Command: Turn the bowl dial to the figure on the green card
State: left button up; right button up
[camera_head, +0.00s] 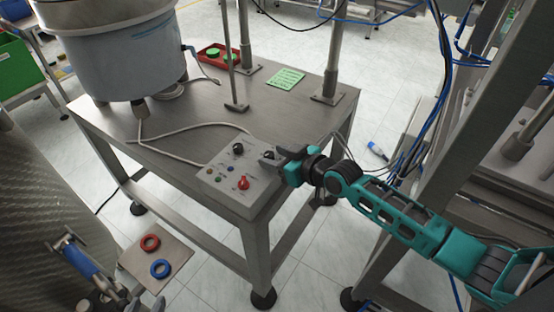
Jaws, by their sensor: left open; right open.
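A grey control box (222,180) sits at the front corner of the metal table. It has two black dials on top, one at the back middle (238,149) and one at the right (267,154), plus a red knob (243,184) and several small coloured buttons. My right gripper (274,160) is open at the box's right edge, close beside the right black dial; whether it touches it I cannot tell. The green card (287,80) lies flat further back on the table; its writing is too small to read. My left gripper is not in view. The dial markings are unreadable.
A large grey bowl feeder (110,55) stands at the table's back left. A red tray (217,57) with green caps lies behind. Metal posts (333,50) rise from the table. A cable (180,128) crosses it. A red ring (150,243) and blue ring (160,269) lie on a lower plate.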

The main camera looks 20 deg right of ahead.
grip_shut()
jog(key=n+y+b, duration=0.1)
jog(key=b, duration=0.2)
jog(key=shift+w+d+f, duration=0.1)
jog(key=shift+w, duration=0.05)
jog(key=shift+b, duration=0.5)
jog(key=shift+g+y+b, duration=0.3)
jog(key=shift+g, duration=0.1)
pick_arm(q)
jog(key=f, duration=0.1)
jog(key=w+d+f, duration=0.1)
jog(key=shift+f, duration=0.3)
pick_arm(e)
jog(key=shift+r, duration=0.2)
grip_release()
